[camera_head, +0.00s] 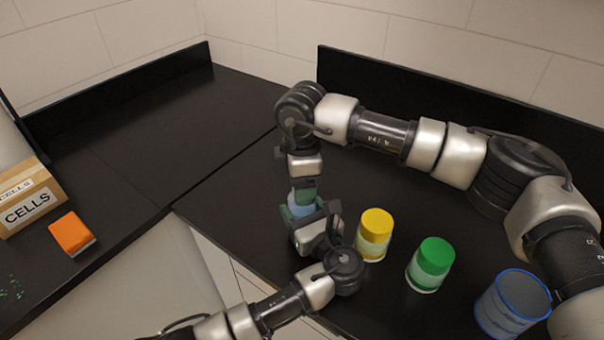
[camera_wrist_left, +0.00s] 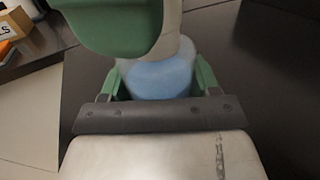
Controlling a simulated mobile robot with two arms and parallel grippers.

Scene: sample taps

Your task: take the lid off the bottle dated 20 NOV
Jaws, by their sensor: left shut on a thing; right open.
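A pale blue bottle (camera_head: 300,205) stands between my two grippers in the head view, mostly covered by them. Its pale blue side (camera_wrist_left: 160,78) shows in the left wrist view between the green fingers. My left gripper (camera_head: 302,213) is shut on this bottle from the near side. My right gripper (camera_head: 305,191) comes down from above and is open over the top of the bottle; its green finger fills the upper part of the left wrist view. The bottle's lid is hidden, and I cannot read any date on it.
A yellow-lidded bottle (camera_head: 375,235) and a green-lidded bottle (camera_head: 430,264) stand on the black counter to the right; their labels are unreadable. A blue-rimmed bin (camera_head: 511,305) is at the front right. A CELLS box (camera_head: 28,203) and an orange item (camera_head: 71,234) sit left.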

